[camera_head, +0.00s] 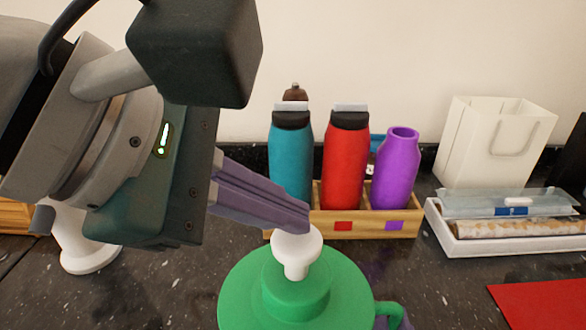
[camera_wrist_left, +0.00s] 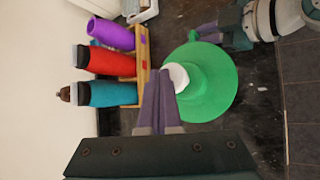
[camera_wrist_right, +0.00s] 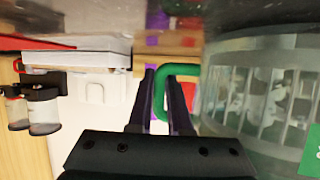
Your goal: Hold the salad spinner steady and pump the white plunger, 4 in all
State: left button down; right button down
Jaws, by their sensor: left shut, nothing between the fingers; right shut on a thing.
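The salad spinner has a green lid (camera_head: 240,293) with a white plunger (camera_head: 297,247) standing up from its centre. My left gripper (camera_head: 300,222) is shut and empty, its fingertips at the top of the plunger knob, seemingly touching it. In the left wrist view the fingertips (camera_wrist_left: 163,76) overlap the white knob (camera_wrist_left: 180,76). My right gripper (camera_wrist_right: 167,78) is shut on the spinner's green side handle (camera_wrist_right: 192,74); it also shows in the left wrist view (camera_wrist_left: 207,36). The clear slatted bowl (camera_wrist_right: 250,88) stands beside it in the right wrist view.
Behind the spinner a wooden rack (camera_head: 375,225) holds teal (camera_head: 290,165), red (camera_head: 345,165) and purple (camera_head: 396,170) bottles. At right are a white tray (camera_head: 500,245), a paper bag (camera_head: 493,140) and a red sheet (camera_head: 545,303). Dark granite between is clear.

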aim_at(282, 240)
pick_arm(q)
jog(key=shift+f, duration=1.4)
dwell(0.7)
jog(key=shift+r, duration=2)
jog(key=shift+r, duration=2.55)
notch_tip(282, 240, up, 4)
jog(key=shift+s+f, duration=0.1)
jog(key=shift+f, duration=0.1)
